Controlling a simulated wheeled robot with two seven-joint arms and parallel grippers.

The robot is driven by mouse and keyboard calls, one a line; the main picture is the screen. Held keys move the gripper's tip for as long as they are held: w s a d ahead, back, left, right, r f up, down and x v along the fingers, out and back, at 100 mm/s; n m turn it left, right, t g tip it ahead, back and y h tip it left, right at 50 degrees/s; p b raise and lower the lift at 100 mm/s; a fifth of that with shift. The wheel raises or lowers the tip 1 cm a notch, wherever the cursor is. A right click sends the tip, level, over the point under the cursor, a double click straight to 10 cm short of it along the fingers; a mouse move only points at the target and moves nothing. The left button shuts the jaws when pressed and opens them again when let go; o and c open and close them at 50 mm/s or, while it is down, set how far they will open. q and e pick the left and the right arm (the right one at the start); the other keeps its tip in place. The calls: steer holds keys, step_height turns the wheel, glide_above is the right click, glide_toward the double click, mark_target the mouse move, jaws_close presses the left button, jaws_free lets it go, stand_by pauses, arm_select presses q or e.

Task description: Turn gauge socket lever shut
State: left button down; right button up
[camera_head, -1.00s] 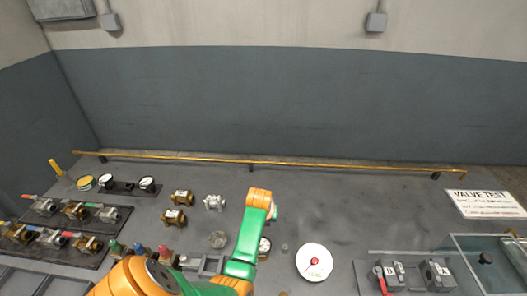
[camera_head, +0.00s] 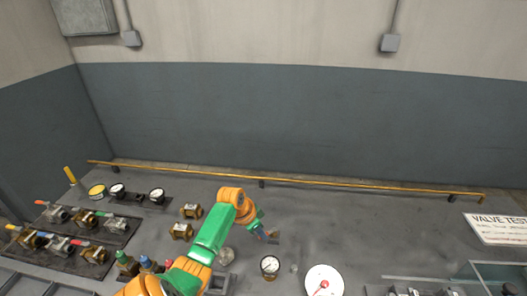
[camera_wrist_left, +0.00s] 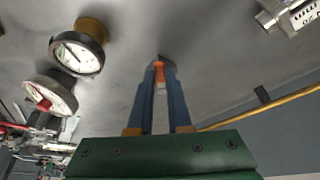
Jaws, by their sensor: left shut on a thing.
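My left gripper (camera_head: 266,236) points down toward the grey bench, behind a small gauge (camera_head: 270,266). In the left wrist view its blue fingers (camera_wrist_left: 160,72) are shut on a small orange-and-grey thing, mostly hidden between them, so I cannot tell what it is. The gauge also shows in the left wrist view (camera_wrist_left: 76,54), with a brass body, beside a larger white dial (camera_wrist_left: 50,94) with a red pointer; both are apart from the fingers. I cannot make out the gauge socket lever. My right gripper is not in view.
Brass valves (camera_head: 191,211) stand left of my arm, and several lever valves lie on a dark board (camera_head: 110,228). A yellow rail (camera_head: 330,184) runs along the back. Dark blocks (camera_head: 440,291) are cut off at the bottom right.

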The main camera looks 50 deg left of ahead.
arm_select(q)
steer(key=shift+w+a+f+m+b, duration=0.1)
steer(key=shift+a+f+m+b, duration=0.1)
steer(key=shift+a+m+b, duration=0.25)
steer(key=m+b, duration=0.2)
steer(key=b, duration=0.1)
steer(key=w+a+m+h+b, duration=0.1)
steer(key=m+b, duration=0.1)
steer(key=b, duration=0.1)
steer(key=m+g+h+b, duration=0.1)
steer(key=m+b, duration=0.1)
steer(key=shift+w+a+f+b, duration=0.15)
steer(key=shift+a+b, duration=0.25)
steer(key=shift+w+a+r+m+g+h+b, duration=0.1)
steer(key=shift+a+r+m+g+h+b, duration=0.2)
steer(key=shift+m+b, duration=0.4)
steer(key=shift+d, duration=0.1)
steer(key=c, duration=0.8)
jaws_free()
steer(key=shift+w, duration=0.15)
steer(key=shift+c, duration=0.2)
steer(key=b+v, duration=0.1)
steer(key=v, duration=0.6)
